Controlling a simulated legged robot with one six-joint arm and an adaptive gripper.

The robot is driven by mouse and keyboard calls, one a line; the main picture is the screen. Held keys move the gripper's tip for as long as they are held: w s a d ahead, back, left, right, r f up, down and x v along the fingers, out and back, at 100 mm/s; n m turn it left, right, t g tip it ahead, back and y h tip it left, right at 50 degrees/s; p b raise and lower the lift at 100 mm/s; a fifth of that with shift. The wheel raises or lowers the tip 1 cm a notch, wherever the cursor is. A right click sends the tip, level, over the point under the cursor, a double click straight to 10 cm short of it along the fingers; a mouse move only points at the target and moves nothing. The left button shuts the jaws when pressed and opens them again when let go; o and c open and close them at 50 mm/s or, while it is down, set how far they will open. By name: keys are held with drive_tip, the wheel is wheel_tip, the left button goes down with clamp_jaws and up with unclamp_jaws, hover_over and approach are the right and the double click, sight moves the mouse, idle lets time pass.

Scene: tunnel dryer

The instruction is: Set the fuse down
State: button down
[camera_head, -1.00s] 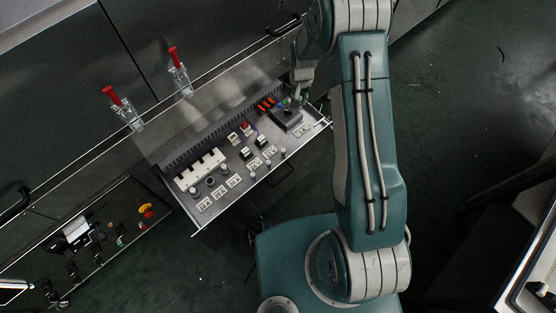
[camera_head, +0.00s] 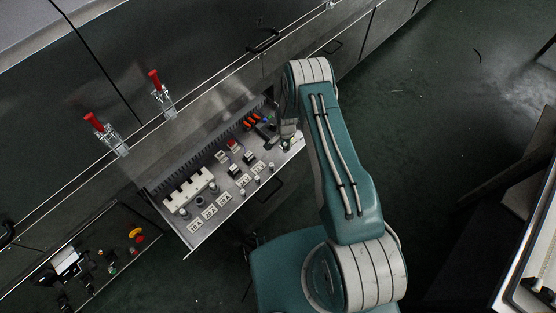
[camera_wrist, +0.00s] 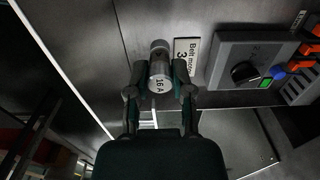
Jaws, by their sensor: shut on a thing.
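The fuse (camera_wrist: 159,64) is a small pale cylinder marked "16 A", with a dark band and a metal end. In the wrist view it sits between the two fingertips of my gripper (camera_wrist: 160,80), which is shut on it. It is beside a white label plate (camera_wrist: 187,54) reading "Belt motor", on the grey metal panel. I cannot tell whether its far end touches the panel. In the head view my gripper (camera_head: 289,139) is over the right end of the open panel drawer (camera_head: 190,246); the fuse cannot be made out there.
A grey switch box (camera_wrist: 236,58) with a black knob and green and blue buttons is right of the fuse. Orange levers (camera_head: 252,121), a white block (camera_head: 189,189) and several labels fill the drawer. Two red-handled clamps (camera_head: 162,93) stand behind.

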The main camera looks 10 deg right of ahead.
wheel_tip(320, 180, down, 2)
drive_tip(key=shift+a+f, duration=0.1)
drive_tip(key=shift+a, duration=0.05)
drive_tip(key=shift+f, duration=2.1)
drive_tip(key=c, duration=0.5)
unclamp_jaws()
